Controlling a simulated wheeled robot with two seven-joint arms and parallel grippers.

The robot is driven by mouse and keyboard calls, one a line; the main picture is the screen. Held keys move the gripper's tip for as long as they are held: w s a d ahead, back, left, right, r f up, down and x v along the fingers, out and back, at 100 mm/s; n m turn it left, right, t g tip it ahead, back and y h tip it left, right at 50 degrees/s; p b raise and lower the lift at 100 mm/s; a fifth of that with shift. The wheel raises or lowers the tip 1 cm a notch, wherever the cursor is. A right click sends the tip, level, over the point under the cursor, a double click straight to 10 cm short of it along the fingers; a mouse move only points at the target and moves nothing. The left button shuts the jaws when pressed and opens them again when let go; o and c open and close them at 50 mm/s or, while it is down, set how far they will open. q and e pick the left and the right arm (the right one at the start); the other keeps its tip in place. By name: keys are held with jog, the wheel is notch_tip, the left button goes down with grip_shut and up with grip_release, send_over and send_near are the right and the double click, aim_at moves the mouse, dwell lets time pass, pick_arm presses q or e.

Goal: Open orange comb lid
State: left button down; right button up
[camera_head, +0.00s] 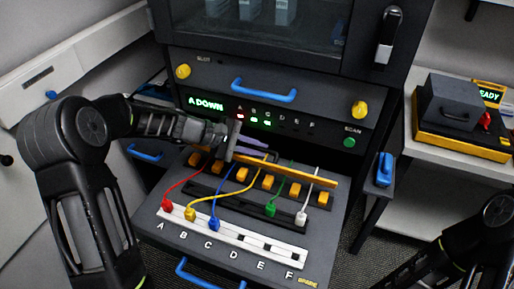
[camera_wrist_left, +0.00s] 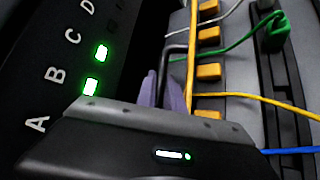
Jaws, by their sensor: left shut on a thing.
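The orange comb lid (camera_head: 315,179) is a long narrow bar along the far side of a row of orange comb blocks (camera_head: 268,182). The blocks show uncovered in front of it. In the left wrist view the lid (camera_wrist_left: 193,60) is a thin upright strip beside the blocks (camera_wrist_left: 208,71). My right gripper is out of view; only part of that arm shows.
Red, yellow, blue, green and white cables run from the comb to plugs; several sit in the white lettered strip (camera_head: 250,244). A panel with blue handle (camera_head: 264,90), yellow knobs (camera_head: 359,110) and "A DOWN" display (camera_head: 206,103) stands close behind. A side table (camera_head: 440,160) is right.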

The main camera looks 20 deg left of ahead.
pick_arm(q)
jog(key=c, duration=1.7)
grip_release()
jog(key=shift+b+v, duration=0.45)
jog(key=shift+v, duration=3.5)
